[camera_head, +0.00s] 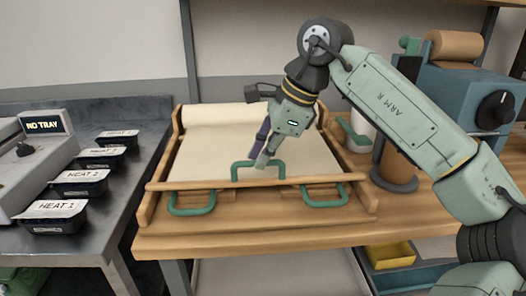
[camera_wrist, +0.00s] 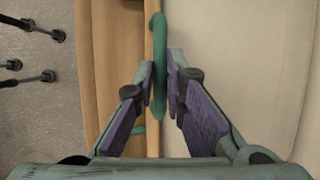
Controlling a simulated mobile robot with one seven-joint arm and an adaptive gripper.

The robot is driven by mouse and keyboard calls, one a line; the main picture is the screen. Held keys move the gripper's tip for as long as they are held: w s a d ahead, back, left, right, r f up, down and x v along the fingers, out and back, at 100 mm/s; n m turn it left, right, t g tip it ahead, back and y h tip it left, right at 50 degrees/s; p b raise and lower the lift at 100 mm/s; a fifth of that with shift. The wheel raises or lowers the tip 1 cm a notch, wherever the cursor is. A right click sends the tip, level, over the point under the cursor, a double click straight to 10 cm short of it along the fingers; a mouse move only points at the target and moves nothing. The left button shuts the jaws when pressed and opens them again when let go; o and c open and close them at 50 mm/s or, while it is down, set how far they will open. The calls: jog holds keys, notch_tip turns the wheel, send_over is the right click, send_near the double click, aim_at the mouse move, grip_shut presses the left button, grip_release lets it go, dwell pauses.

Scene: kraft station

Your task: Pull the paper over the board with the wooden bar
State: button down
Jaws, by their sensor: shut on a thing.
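The wooden bar (camera_head: 222,184) lies across the front of the board, with a green handle (camera_head: 236,171) at its middle. My gripper (camera_head: 263,163) is shut on this handle, reaching down from above. In the wrist view, the fingers (camera_wrist: 161,85) close on both sides of the green handle (camera_wrist: 160,40). The cream paper (camera_head: 205,150) spreads flat from the roll (camera_head: 222,117) at the back to the bar, covering the board (camera_head: 330,148) between its wooden side rails. The paper's front edge is at or under the bar; I cannot tell how it is attached.
Two green handles (camera_head: 192,209) (camera_head: 325,203) sit at the front below the bar. On the left metal counter are several black trays (camera_head: 55,216). At right stand a brown roll on a stand (camera_head: 396,166) and a blue machine (camera_head: 465,95). A green-handled tool (camera_head: 354,132) lies beside the right rail.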

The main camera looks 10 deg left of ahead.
jog(key=shift+s+d+b, duration=0.2)
jog(key=shift+s+d, duration=0.1)
jog(key=shift+s, duration=0.55)
jog(key=shift+s+d+b, duration=0.2)
jog(key=shift+s+d, duration=0.05)
jog(key=shift+s, duration=0.55)
jog(key=c, duration=1.7)
grip_release()
jog(key=shift+o, duration=0.2)
jog(key=shift+r, duration=0.1)
jog(key=v, duration=1.1)
jog(key=shift+d+r, duration=0.25)
jog(key=shift+r, duration=0.1)
